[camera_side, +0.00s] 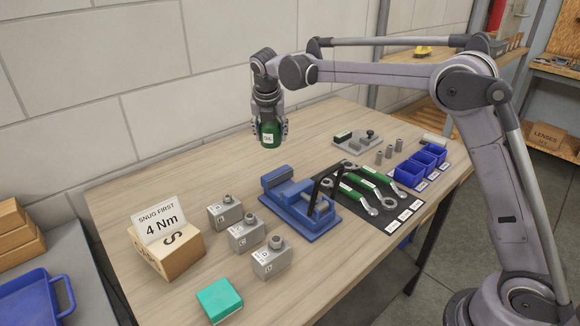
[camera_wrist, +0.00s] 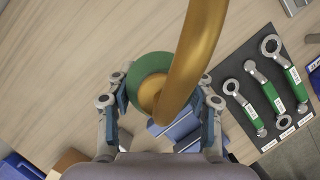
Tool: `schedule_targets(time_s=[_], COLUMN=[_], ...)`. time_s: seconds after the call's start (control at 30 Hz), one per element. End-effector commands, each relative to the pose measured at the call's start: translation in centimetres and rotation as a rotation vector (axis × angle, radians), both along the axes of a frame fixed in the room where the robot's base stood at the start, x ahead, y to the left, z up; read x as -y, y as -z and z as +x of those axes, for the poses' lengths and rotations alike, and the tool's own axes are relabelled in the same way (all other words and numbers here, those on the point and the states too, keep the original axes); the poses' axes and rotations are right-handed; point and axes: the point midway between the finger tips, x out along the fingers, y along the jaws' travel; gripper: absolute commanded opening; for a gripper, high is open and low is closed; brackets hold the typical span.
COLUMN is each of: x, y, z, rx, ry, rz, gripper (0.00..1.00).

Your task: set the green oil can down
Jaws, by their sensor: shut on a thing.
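The green oil can (camera_side: 270,134) has a white label and hangs in my gripper (camera_side: 271,128) above the far part of the wooden bench in the side view. The gripper's fingers are shut around its sides. In the wrist view the green can (camera_wrist: 146,74) is seen from above, with a brass spout (camera_wrist: 196,55) curving across the picture. My gripper (camera_wrist: 160,105) has one finger on each side of it. The can's underside and its exact height over the bench cannot be told.
A blue vise (camera_side: 298,205) stands mid-bench, with green-handled wrenches (camera_side: 362,188) on a dark mat beside it. Several grey blocks (camera_side: 246,233), a teal box (camera_side: 219,299) and a sign box (camera_side: 166,248) stand at the left. Blue bins (camera_side: 410,173) stand right. The bench's back left is clear.

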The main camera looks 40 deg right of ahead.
Motion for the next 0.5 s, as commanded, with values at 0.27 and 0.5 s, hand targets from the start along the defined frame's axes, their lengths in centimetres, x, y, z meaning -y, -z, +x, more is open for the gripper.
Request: schedule_targets(time_s=[0.27, 0.5], x=[-5.7, -9.1], y=[-0.1, 1.8], z=[1.0, 1.9], rx=[0.003, 0.002], ry=[-0.141, -0.155], rz=[-0.003, -0.004], gripper=[0.05, 0.05])
